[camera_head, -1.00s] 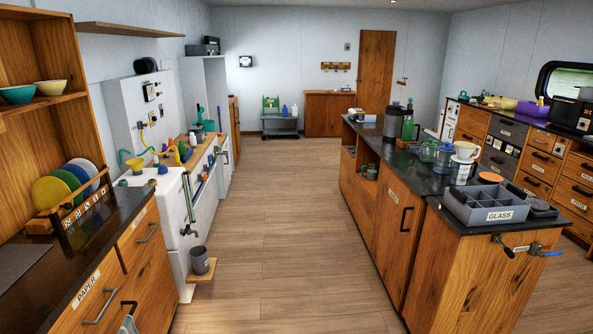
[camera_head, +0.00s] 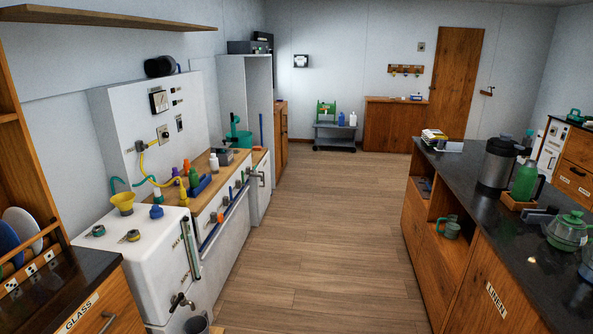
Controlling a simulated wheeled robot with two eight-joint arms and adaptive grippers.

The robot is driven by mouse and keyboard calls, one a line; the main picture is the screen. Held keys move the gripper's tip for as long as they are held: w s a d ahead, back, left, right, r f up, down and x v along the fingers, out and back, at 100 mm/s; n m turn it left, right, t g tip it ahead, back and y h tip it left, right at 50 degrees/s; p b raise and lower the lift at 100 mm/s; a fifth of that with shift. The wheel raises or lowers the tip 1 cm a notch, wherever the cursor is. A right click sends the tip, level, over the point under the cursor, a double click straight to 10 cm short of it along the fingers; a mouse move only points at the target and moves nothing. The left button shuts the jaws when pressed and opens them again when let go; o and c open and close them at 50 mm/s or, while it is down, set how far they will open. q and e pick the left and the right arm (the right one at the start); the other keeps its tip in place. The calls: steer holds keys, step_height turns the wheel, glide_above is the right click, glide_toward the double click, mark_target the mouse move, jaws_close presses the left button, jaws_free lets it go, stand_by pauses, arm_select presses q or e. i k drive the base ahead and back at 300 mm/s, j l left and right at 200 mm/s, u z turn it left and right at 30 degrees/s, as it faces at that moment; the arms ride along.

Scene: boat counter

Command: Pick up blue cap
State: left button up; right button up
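A small blue cap-like piece (camera_head: 157,211) sits on top of the white tank (camera_head: 165,233) at the left, in front of the yellow funnel (camera_head: 123,203). It is small in the picture, so I cannot make out its details. Neither of my grippers is in view.
The tank top also holds small round fittings (camera_head: 130,236). A wooden worktop (camera_head: 222,173) behind it carries bottles and tools. A dark counter (camera_head: 470,200) with a flask (camera_head: 496,163) and a green bottle (camera_head: 524,181) stands at right. The wooden floor (camera_head: 330,220) between is clear.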

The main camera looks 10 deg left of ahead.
mark_target(157, 212)
steer(key=i+l+u, duration=0.1)
steer(key=i, duration=2.2)
steer(key=i+u, duration=0.7)
steer(key=i+l+u, duration=0.15)
steer(key=i+u, duration=0.2)
steer(key=i, duration=0.1)
